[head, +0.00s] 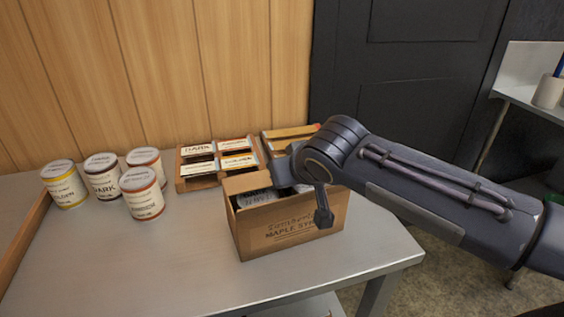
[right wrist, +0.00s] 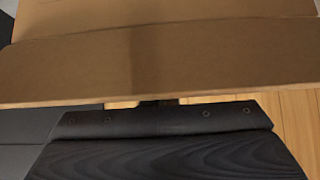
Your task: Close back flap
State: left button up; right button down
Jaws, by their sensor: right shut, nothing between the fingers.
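The cardboard box (head: 290,232), printed with maple syrup lettering, stands on the metal table near its right front edge. Its top is at least partly open, and grey-white contents (head: 262,197) show inside. My right arm reaches in from the right, with its wrist over the box's right and back part, hiding the back flap in the head view. In the right wrist view a broad brown cardboard panel (right wrist: 150,62), seemingly a box flap, spans the picture. My right gripper (right wrist: 158,102) is shut and empty at the panel's lower edge; I cannot tell whether it touches. My left gripper is out of view.
Several labelled cans (head: 142,195) stand at the left of the table (head: 130,270). A wooden rack with label cards (head: 200,168) stands behind the box. A wooden wall and dark door close off the back. The front left tabletop is clear.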

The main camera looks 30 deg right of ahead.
jog(key=shift+w, duration=0.1)
dwell(0.7)
jog(key=r+p, duration=0.2)
jog(key=w+r+p, duration=0.1)
jog(key=r+p, duration=0.1)
jog(key=r, duration=0.1)
jog(key=shift+w+d+r, duration=0.1)
jog(key=shift+w+d, duration=0.05)
jog(key=v, duration=0.9)
jog(key=shift+s+p, duration=0.35)
jog(key=shift+s, duration=0.05)
